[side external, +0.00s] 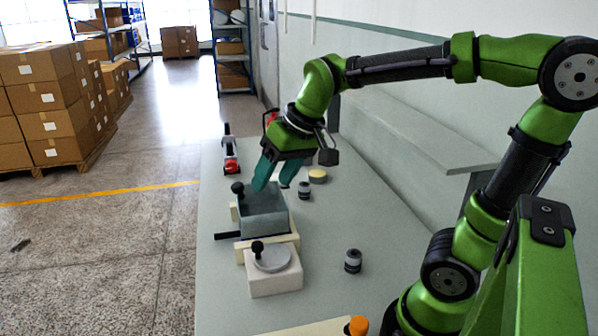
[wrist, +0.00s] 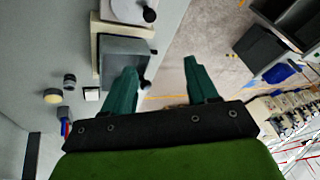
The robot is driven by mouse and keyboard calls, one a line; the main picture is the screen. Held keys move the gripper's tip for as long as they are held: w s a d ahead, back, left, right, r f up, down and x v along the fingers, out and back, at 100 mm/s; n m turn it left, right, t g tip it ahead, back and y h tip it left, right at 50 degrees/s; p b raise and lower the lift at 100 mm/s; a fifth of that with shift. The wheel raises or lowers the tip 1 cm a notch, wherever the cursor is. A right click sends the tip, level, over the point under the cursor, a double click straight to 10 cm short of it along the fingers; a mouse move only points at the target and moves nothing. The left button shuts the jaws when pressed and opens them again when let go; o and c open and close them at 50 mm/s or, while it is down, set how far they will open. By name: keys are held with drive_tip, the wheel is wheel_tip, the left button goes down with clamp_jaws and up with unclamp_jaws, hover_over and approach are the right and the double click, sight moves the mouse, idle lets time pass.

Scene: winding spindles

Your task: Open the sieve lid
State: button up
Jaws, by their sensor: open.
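A grey box (side external: 264,222) stands on the table below my gripper (side external: 273,186), with a black ball knob (side external: 237,188) at its far left corner. In the wrist view the grey box (wrist: 122,50) lies beside the left finger, and its knob (wrist: 144,85) shows between the fingers. A white block (side external: 275,280) in front carries a round grey disc (side external: 272,259) with another black knob (side external: 257,247). I cannot tell for sure which part is the sieve lid. My gripper's teal fingers are apart and empty, above the box's far end; contact is not clear.
Two small dark jars (side external: 353,261) (side external: 304,190) and a yellow-topped round container (side external: 317,176) stand to the right. A red-and-black item (side external: 231,160) lies at the far left. A black bar (side external: 229,236) sticks out left of the box. The right front tabletop is mostly clear.

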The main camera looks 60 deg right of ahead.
sight(236, 185)
drive_tip(key=w+d+r+n+g+h, duration=0.1)
drive_tip(key=w+d+r+n+g, duration=0.15)
drive_tip(key=w+n, duration=0.4)
drive_tip(key=w+d+r+n+g+h, duration=0.1)
drive_tip(key=w+d+r+n+g, duration=0.2)
drive_tip(key=w, duration=0.7)
drive_tip(key=shift+t, duration=0.55)
drive_tip(key=f, duration=0.6)
drive_tip(key=d+f, duration=0.1)
drive_tip(key=f, duration=0.4)
drive_tip(key=w+d+f, duration=0.1)
drive_tip(key=f, duration=0.5)
drive_tip(key=shift+f, duration=0.3)
clamp_jaws()
